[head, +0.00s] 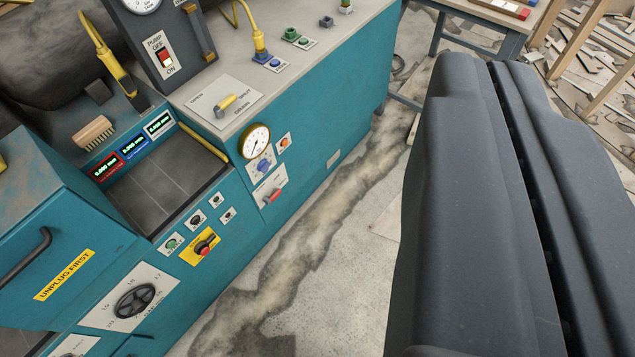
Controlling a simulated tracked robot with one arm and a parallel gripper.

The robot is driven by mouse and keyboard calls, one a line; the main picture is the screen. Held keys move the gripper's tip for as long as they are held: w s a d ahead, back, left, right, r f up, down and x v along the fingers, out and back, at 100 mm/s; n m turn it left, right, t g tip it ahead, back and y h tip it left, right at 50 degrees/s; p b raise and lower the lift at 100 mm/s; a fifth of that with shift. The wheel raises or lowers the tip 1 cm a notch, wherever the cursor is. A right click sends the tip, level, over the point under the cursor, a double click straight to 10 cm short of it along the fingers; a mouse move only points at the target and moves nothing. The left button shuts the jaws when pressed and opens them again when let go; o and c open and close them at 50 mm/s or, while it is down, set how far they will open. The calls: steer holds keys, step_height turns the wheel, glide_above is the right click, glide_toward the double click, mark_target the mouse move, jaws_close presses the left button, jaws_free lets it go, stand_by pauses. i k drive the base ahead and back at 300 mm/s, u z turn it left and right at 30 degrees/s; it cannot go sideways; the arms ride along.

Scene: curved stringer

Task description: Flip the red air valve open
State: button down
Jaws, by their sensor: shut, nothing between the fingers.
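A small red lever (273,194) sits on a white plate on the teal front panel of the machine, below a round gauge. I take it for the red air valve; the plate's lettering is too small to read. The lever appears tilted along the plate, and I cannot tell if it stands open or shut. My gripper (490,66) fills the right side of the view as two dark grey fingers lying close together. It is shut and empty, well to the right of the lever and apart from the machine.
The teal machine (336,120) carries a yellow drain lever (226,103) on top, a pump switch (165,58), a gauge (255,141), a red knob on a yellow plate (204,247) and a black dial (136,301). Stained floor (330,235) is clear between machine and gripper. Wood debris lies at upper right.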

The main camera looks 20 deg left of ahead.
mark_target(267, 200)
steer(key=i, duration=1)
steer(key=u, duration=0.45)
